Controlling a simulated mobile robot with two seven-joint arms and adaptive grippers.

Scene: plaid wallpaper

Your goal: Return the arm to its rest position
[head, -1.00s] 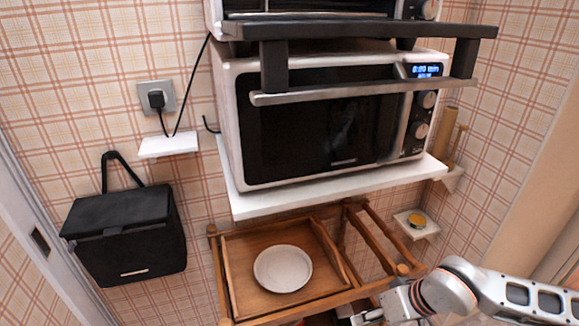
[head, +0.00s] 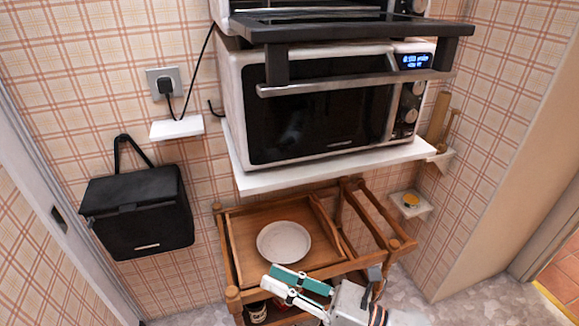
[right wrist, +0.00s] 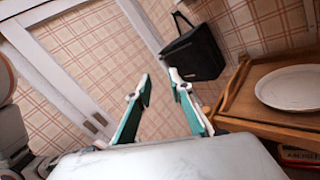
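My right gripper (head: 269,276) is at the bottom centre of the head view, in front of the wooden cart (head: 228,268). Its white and teal fingers point left. In the right wrist view the gripper (right wrist: 159,80) is open, with a clear gap and nothing between the fingertips. Most of my right arm is cut off by the bottom edge of the head view. My left gripper and arm are not in view.
A white plate (head: 284,243) lies in the cart's top tray; it also shows in the right wrist view (right wrist: 292,88). A microwave (head: 320,120) stands on a white shelf (head: 270,183) above. A black bag (head: 140,212) hangs at left. Floor (head: 480,300) shows clear at lower right.

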